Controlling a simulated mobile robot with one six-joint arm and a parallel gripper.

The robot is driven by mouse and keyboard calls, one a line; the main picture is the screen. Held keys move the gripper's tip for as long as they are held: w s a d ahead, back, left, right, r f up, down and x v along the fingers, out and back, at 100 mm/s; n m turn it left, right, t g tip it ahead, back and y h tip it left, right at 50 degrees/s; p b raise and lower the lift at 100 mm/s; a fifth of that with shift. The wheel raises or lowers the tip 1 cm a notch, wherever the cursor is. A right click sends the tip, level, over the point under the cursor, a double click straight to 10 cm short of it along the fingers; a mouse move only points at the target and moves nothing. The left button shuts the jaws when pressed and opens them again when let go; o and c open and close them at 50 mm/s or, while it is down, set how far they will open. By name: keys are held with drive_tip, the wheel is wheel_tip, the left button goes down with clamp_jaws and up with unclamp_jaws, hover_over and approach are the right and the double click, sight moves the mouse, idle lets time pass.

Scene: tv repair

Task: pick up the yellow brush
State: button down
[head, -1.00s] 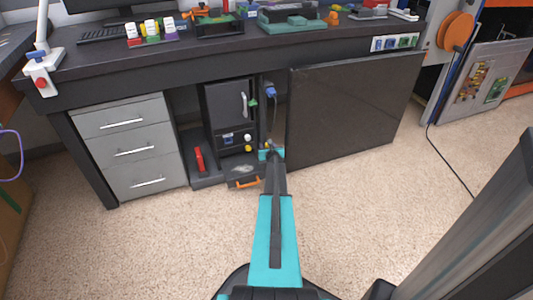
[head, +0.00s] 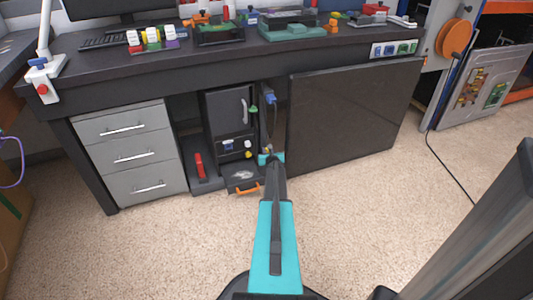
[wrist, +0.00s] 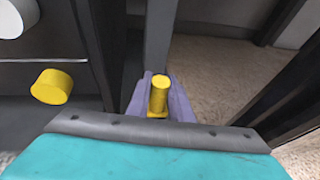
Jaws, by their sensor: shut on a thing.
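The yellow brush (wrist: 159,95) shows in the wrist view as a short yellow round end between the two pale purple fingers of my gripper (wrist: 161,92). The fingers are shut on it. The rest of the brush is hidden or blends with the dark upright behind. In the head view my gripper (head: 269,154) is at the opening under the desk, right of the black cabinet, and the brush is too small to make out clearly.
A black cabinet (head: 228,112) with a yellow knob (wrist: 52,87) and a white knob (wrist: 14,18) stands left of my gripper. A large dark panel (head: 350,112) stands close on the right. An orange-handled drawer (head: 243,178) lies below. Carpet (head: 150,255) is clear in front.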

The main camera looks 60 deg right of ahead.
drive_tip(key=shift+r, duration=0.6)
wheel_tip(320, 180, up, 2)
drive_tip(key=shift+r+p, duration=0.1)
drive_tip(key=shift+p, duration=0.8)
drive_tip(key=s+a, duration=1.1)
drive_tip(key=shift+a+r+p, duration=0.35)
drive_tip(key=shift+r, duration=0.05)
